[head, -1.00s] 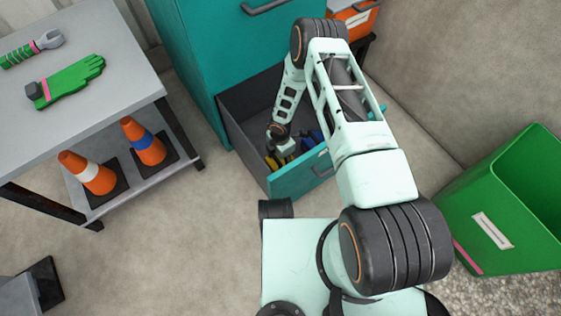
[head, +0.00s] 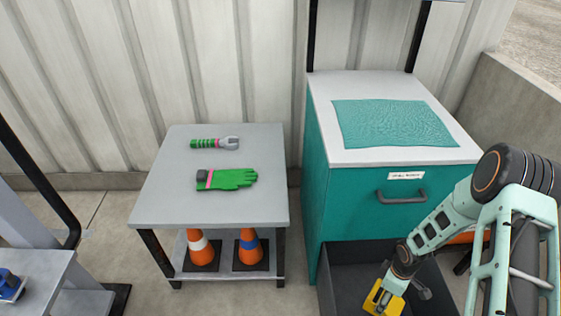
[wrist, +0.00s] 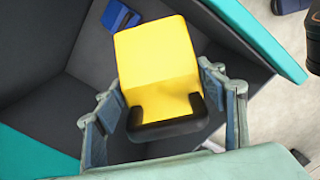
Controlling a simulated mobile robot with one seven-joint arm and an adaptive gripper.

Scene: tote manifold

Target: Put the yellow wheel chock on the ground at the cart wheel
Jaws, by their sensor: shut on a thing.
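My gripper (head: 397,277) is shut on the yellow wheel chock (head: 383,298) over the open drawer (head: 345,270), at the bottom of the head view. In the wrist view the yellow chock (wrist: 155,60) sits between the two fingers of my gripper (wrist: 165,100), with a black part at its lower end. The drawer's dark floor and walls (wrist: 60,75) show around and below it. A grey platform with a black handle, perhaps the cart (head: 50,280), is at the far left edge of the head view. No cart wheel is in view.
A blue object (wrist: 120,17) lies in the drawer. The teal cabinet (head: 345,215) bears a teal cloth (head: 395,123). A grey table (head: 215,150) holds a green glove (head: 228,179) and a green-handled tool (head: 214,143); two orange cones (head: 201,250) stand on its lower shelf.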

